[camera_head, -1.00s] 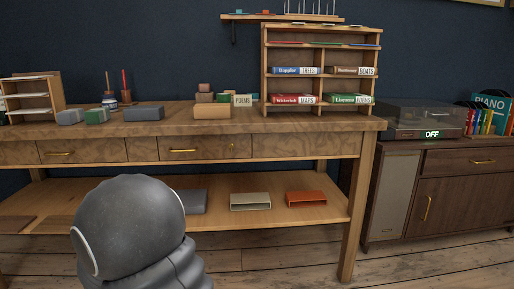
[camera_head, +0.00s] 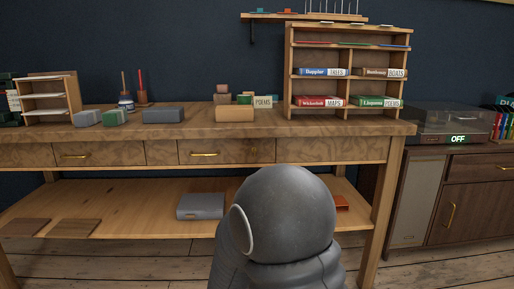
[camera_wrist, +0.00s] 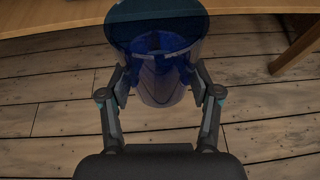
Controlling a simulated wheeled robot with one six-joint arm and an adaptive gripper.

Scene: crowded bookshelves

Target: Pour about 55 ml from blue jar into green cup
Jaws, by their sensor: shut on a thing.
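The blue jar (camera_wrist: 158,38) is see-through and sits at the top middle of the wrist view, wide at the mouth and narrower below. My gripper (camera_wrist: 160,83) is shut on it, with one finger on each side. Darker blue shows inside, but I cannot tell the liquid level. The wooden floor lies behind and below the jar. In the head view my rounded grey arm part fills the lower middle; my gripper and the jar are out of sight there. I do not see the green cup in either view.
A long wooden table (camera_head: 340,129) carries grey and green boxes at left, a tan box (camera_head: 235,114) and a book cubby (camera_head: 288,75). Its lower shelf (camera_head: 130,205) holds a grey box (camera_head: 200,206). A cabinet with a record player (camera_head: 445,122) stands at right.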

